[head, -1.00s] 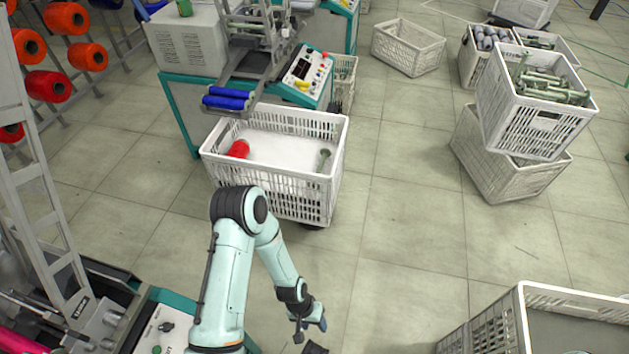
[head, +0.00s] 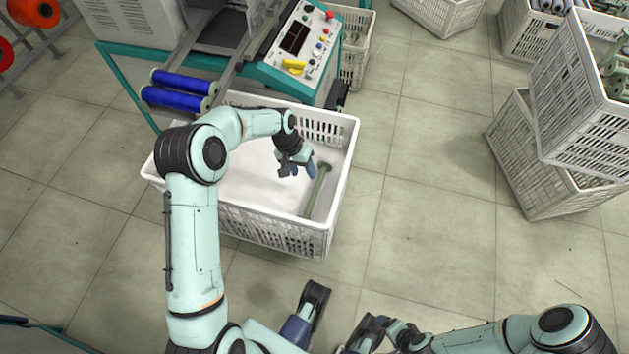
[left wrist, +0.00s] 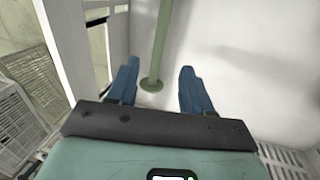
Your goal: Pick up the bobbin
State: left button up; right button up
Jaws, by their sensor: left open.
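The bobbin (head: 319,190) is a bare, pale green spindle with a flanged end. It lies along the right side of the white crate (head: 350,130). My left gripper (head: 298,170) is open and empty over the crate, just left of the bobbin's far end in the head view. In the left wrist view, the bobbin (left wrist: 161,40) runs down the picture and its near flange shows between the two open blue fingers. I cannot tell the remaining height between them. My right gripper (head: 370,335) is at the bottom edge, partly cut off; its jaw opening is unclear.
A winding machine with a control panel (head: 298,45) and blue spools (head: 175,101) stands behind the crate. Stacked white crates (head: 575,110) are at the right. Floor between them is clear. The crate's walls stand close around my left gripper.

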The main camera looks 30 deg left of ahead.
pick_arm(q)
jog(key=b, duration=0.2)
send_over(314, 193)
jog(key=a, duration=0.2)
jog(key=x, duration=0.2)
jog(key=a+x, duration=0.1)
jog(key=x, duration=0.4)
jog(key=shift+s+a+f, duration=0.2)
jog(key=shift+a+f, duration=0.1)
jog(key=shift+f, duration=0.3)
jog(key=shift+b+x, duration=0.6)
jog(key=shift+x, duration=2.15)
grip_shut()
pick_arm(e)
jog(key=w+d+f+t+h, duration=0.1)
jog(key=w+d+f, duration=0.1)
jog(key=w, duration=0.3)
jog(key=shift+w+f+t, duration=0.25)
jog(key=shift+f+t, duration=0.05)
jog(key=shift+f, duration=0.5)
